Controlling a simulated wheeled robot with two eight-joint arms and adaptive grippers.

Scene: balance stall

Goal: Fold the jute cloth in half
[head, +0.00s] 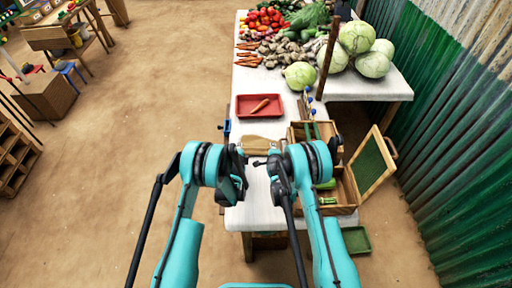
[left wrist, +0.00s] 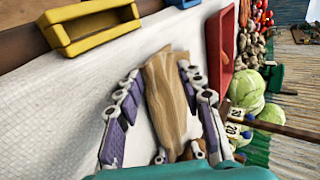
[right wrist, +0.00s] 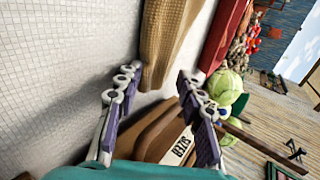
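The jute cloth (head: 262,143) is a tan strip on the white tabletop, partly hidden by my grippers in the head view. In the left wrist view the cloth (left wrist: 168,88) runs between the spread fingers of my left gripper (left wrist: 162,76), with streaks or creases along it. I cannot tell if the fingers touch it. My right gripper (right wrist: 158,76) is open, and the cloth (right wrist: 167,40) lies beyond its fingertips. In the head view both grippers, left (head: 241,174) and right (head: 274,168), hang close together at the cloth's near side.
A red tray (head: 244,112) with a carrot lies behind the cloth. A wooden box (head: 346,187) with an open green-panelled lid (head: 370,167) stands to the right. Vegetables and cabbages (head: 357,38) fill the far end. A yellow holder (left wrist: 90,25) sits at the table edge.

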